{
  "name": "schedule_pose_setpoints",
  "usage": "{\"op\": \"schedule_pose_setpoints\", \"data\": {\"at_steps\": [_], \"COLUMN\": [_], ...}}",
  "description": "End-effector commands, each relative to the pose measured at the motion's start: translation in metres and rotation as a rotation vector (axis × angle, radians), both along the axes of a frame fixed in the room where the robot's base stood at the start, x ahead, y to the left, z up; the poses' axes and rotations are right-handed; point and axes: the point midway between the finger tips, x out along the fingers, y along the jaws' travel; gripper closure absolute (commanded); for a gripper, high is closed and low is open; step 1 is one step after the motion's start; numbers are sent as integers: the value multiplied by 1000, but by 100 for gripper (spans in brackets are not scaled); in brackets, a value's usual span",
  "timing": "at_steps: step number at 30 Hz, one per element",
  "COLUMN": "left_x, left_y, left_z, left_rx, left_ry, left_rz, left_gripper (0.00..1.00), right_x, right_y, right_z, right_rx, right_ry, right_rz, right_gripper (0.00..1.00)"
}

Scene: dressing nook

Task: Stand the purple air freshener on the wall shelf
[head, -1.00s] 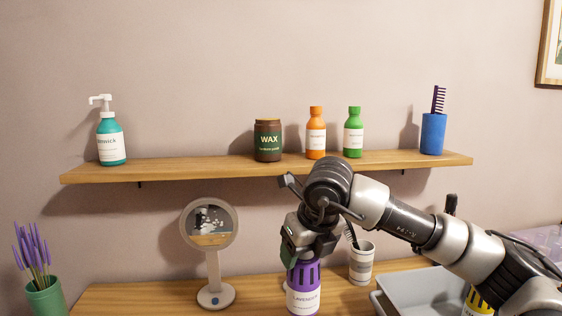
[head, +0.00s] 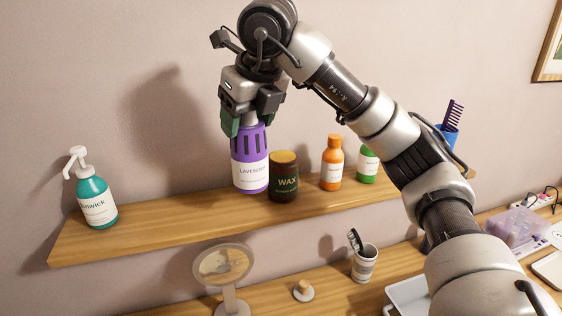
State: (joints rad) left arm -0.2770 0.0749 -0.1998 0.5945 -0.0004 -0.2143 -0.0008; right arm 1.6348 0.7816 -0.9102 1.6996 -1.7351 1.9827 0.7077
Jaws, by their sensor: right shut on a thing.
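The purple air freshener (head: 250,172) has a white label reading LAVENDER and is upright in the head view. My right gripper (head: 249,128) is above it, pointing down and shut on its purple top. The wall shelf (head: 170,229) is a wooden board on the wall. The freshener's base is at the height of the shelf top, just left of the brown wax jar (head: 284,184). I cannot tell whether the base touches the board or the jar. My left gripper is not in view.
A teal pump bottle (head: 97,205) stands at the shelf's left end, with bare board between. Right of the jar are an orange bottle (head: 331,169), a green bottle (head: 367,166) and a blue cup (head: 447,137) with a comb. Below are a mirror (head: 223,265) and a striped cup (head: 365,264).

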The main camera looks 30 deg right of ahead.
Motion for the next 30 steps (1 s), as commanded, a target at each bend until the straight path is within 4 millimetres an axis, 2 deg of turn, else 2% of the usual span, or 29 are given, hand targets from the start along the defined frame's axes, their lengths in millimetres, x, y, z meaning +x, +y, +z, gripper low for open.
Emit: {"op": "schedule_pose_setpoints", "data": {"at_steps": [1,2,8,11,17,24,30], "left_x": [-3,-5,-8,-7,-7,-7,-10], "left_y": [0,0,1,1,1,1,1], "left_z": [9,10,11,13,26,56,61], "left_rx": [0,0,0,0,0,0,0], "left_ry": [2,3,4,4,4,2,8], "left_rz": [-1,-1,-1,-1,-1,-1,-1], "left_gripper": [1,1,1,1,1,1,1], "right_x": [0,-1,-1,5,30,60,69], "right_y": [0,1,2,10,45,82,93], "right_z": [12,15,18,12,-13,-40,-53], "right_rx": [0,0,1,0,4,2,0], "right_ry": [1,1,2,5,11,6,4], "right_rz": [2,2,6,8,11,5,4], "right_gripper": [80,80,80,80,80,80,80]}}
